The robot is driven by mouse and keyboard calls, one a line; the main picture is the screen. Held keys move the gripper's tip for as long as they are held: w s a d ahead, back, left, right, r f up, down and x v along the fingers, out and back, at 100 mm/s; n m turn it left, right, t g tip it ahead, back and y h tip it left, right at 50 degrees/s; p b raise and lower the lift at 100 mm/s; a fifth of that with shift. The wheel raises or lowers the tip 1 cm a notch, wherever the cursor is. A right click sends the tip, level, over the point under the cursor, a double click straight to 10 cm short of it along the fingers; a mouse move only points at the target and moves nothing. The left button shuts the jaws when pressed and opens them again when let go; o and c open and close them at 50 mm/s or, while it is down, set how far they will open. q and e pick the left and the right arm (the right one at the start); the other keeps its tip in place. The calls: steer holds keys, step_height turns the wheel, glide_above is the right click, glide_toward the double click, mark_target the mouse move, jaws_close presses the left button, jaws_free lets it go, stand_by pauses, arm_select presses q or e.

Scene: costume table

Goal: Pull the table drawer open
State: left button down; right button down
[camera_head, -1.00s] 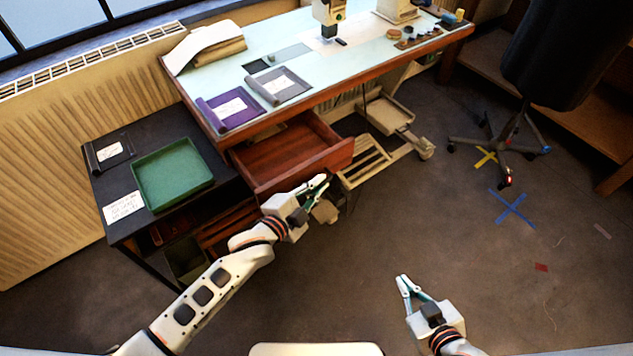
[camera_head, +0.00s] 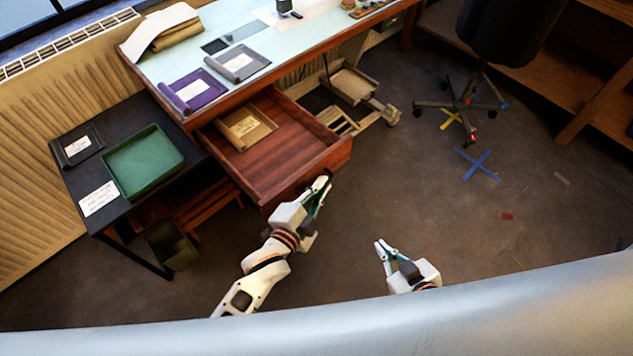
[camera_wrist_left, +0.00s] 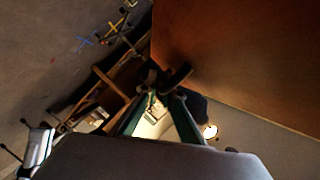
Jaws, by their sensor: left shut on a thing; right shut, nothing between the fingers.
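The reddish-brown wooden drawer (camera_head: 283,146) stands well open under the light-topped table (camera_head: 270,45). The handle is hidden in the head view. In the left wrist view the fingertips (camera_wrist_left: 160,92) close around the dark handle (camera_wrist_left: 165,76) beside the wooden drawer front (camera_wrist_left: 235,50). My right gripper (camera_head: 381,249) is shut and empty above the floor, apart from the drawer.
A black side table (camera_head: 85,165) with a green tray (camera_head: 143,161) stands left of the drawer. A purple folder (camera_head: 195,90) and a grey one (camera_head: 237,63) lie on the tabletop. A wheeled chair (camera_head: 462,103) stands at the right. The floor before the drawer is clear.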

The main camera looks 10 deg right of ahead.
steer(key=shift+w+d+r, duration=0.15)
steer(key=shift+w, duration=0.15)
arm_select(q)
steer(key=c, duration=2.5)
jaws_free()
arm_select(e)
steer(key=shift+w, duration=0.15)
arm_select(q)
steer(key=shift+s, duration=0.1)
steer(key=v, duration=1.2)
steer(key=shift+f, duration=0.1)
arm_select(e)
steer(key=shift+s, duration=0.25)
